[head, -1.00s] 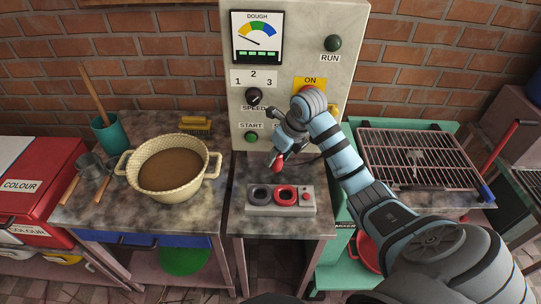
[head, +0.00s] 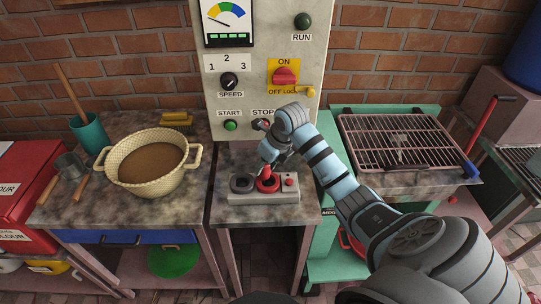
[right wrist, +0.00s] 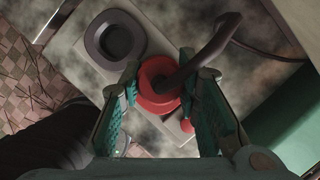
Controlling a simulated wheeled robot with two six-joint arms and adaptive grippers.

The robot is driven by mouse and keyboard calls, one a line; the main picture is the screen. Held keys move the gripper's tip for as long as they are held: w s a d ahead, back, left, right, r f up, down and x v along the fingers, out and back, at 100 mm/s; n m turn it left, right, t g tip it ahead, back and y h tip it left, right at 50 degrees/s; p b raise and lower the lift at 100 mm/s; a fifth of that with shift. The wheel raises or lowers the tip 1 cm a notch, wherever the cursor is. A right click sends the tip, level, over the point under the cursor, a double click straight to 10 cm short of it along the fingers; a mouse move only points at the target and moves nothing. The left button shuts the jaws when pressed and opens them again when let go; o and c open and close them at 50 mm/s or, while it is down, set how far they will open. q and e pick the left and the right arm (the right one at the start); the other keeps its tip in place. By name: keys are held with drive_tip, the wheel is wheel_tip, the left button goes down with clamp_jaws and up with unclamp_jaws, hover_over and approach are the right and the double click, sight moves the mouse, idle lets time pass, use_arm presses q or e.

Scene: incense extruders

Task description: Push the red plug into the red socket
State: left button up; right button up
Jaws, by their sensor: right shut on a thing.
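The red plug (head: 266,171) is in my right gripper (head: 272,158), upright over the red socket (head: 268,186) on the grey socket block (head: 264,197). In the right wrist view the two fingers of my right gripper (right wrist: 165,98) stand on either side of the red plug (right wrist: 158,86), with a dark cable (right wrist: 210,45) curving away from it. Plug and socket overlap there, so I cannot tell how deep the plug sits. My left gripper is not in view.
A dark grey socket (head: 242,184) lies left of the red one, and a red button (head: 290,182) right of it. The control panel (head: 240,142) rises behind. A cream pot (head: 148,187) stands left and a wire rack (head: 395,145) right.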

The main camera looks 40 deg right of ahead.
drive_tip(key=shift+w+d, duration=0.1)
drive_tip(key=shift+s+r, duration=0.1)
drive_tip(key=shift+s, duration=0.25)
drive_tip(key=shift+s+d+r, duration=0.1)
drive_tip(key=shift+s+r, duration=0.15)
drive_tip(key=shift+s, duration=0.3)
drive_tip(key=shift+s+r, duration=0.25)
drive_tip(key=shift+s, duration=0.25)
drive_tip(key=shift+w+f, duration=0.1)
drive_tip(key=shift+w, duration=0.15)
drive_tip(key=shift+w+f, duration=0.25)
drive_tip(key=shift+w, duration=0.5)
drive_tip(key=shift+s, duration=0.25)
drive_tip(key=shift+f+b, duration=0.25)
drive_tip(key=shift+b, duration=0.05)
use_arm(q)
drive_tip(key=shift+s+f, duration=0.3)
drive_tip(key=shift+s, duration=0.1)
use_arm(e)
drive_tip(key=shift+f, duration=0.1)
